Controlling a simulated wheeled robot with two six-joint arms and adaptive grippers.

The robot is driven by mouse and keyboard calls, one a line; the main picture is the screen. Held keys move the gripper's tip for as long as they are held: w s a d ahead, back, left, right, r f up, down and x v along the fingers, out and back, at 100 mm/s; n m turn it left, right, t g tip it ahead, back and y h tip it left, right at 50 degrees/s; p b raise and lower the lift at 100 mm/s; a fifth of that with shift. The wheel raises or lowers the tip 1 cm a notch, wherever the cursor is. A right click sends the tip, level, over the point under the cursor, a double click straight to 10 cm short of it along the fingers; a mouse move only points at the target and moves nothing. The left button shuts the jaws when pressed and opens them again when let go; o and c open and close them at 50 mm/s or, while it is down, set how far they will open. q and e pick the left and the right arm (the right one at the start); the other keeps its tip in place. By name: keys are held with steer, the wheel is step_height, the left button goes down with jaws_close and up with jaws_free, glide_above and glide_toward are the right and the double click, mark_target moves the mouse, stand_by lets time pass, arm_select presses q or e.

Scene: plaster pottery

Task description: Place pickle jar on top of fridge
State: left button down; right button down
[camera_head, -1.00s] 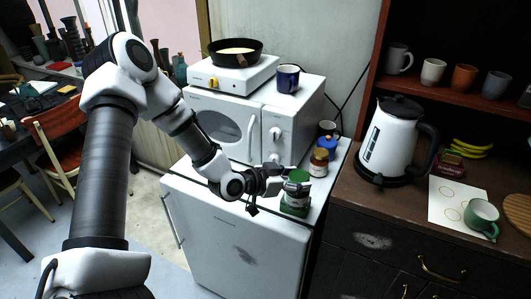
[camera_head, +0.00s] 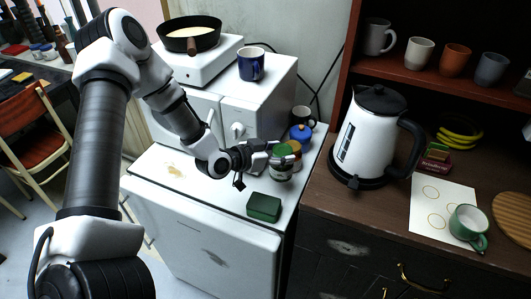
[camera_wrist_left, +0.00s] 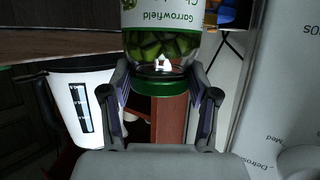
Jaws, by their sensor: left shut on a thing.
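The pickle jar (camera_head: 282,173) has a green lid and a white label and is upright over the back right of the white fridge top (camera_head: 222,196). My left gripper (camera_head: 281,157) is shut on it near the lid. In the left wrist view, the fingers (camera_wrist_left: 162,88) sit on both sides of the green lid, and green pickles show through the jar's glass (camera_wrist_left: 160,47). The jar is low over the fridge top; I cannot tell whether its base touches. My right gripper is not in view.
A green box (camera_head: 264,207) lies on the fridge top in front of the jar. A brown-lidded jar (camera_head: 295,149), a blue-lidded container (camera_head: 300,133) and a dark mug (camera_head: 303,115) stand behind. The microwave (camera_head: 240,109) is behind left, the kettle (camera_head: 367,138) right.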

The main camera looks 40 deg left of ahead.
mark_target(272, 169)
arm_select(q)
step_height(272, 169, down, 5)
steer(key=shift+s+f, duration=0.15)
steer(key=shift+f, duration=0.3)
steer(key=shift+c, duration=1.4)
jaws_free()
